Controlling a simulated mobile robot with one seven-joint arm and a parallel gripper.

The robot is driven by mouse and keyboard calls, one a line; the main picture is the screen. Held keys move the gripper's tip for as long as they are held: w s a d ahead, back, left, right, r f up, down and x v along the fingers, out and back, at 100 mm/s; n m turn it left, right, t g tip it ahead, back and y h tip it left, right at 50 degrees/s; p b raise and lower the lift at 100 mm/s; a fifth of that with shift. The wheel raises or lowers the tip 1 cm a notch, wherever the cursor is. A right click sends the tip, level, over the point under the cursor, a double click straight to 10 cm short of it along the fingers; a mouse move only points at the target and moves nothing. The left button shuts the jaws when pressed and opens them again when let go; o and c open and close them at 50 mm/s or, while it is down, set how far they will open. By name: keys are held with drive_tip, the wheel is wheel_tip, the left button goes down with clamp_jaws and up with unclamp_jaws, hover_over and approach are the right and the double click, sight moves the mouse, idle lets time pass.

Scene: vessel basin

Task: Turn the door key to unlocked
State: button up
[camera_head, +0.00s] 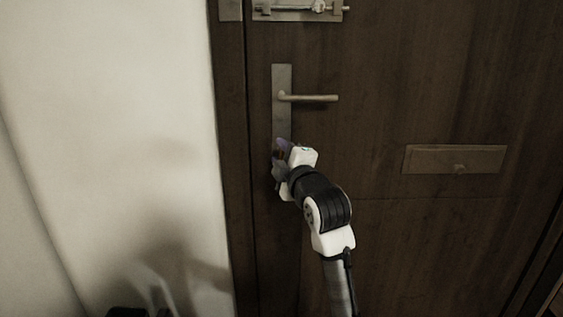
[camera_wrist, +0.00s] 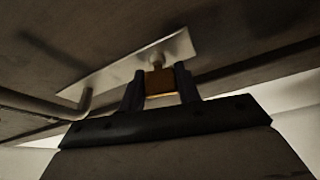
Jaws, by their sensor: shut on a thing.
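The dark wooden door (camera_head: 400,80) has a metal lock plate (camera_head: 282,80) with a lever handle (camera_head: 310,98) pointing right. My gripper (camera_head: 279,152) is at the lower end of this plate and hides the key in the head view. In the wrist view, a brass-coloured key (camera_wrist: 160,83) sits between the two dark fingers of my gripper (camera_wrist: 160,90), which are shut on it. The key is at the lock cylinder (camera_wrist: 156,62) on the plate (camera_wrist: 125,68). The lever handle (camera_wrist: 50,105) shows at the left there. I cannot tell how far the key is turned.
A sliding bolt (camera_head: 300,8) is mounted above the handle. A mail slot plate (camera_head: 455,159) is on the door to the right. A pale wall (camera_head: 110,120) is on the left beside the door frame (camera_head: 232,170).

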drive_tip(key=shift+n+g, duration=0.5)
drive_tip(key=shift+n, duration=0.8)
drive_tip(key=o, duration=1)
drive_tip(key=b+v, duration=0.1)
drive_tip(key=v, duration=1.2)
drive_tip(key=shift+s+d+r, duration=0.1)
drive_tip(key=shift+s+r, duration=0.1)
drive_tip(key=shift+s, duration=0.2)
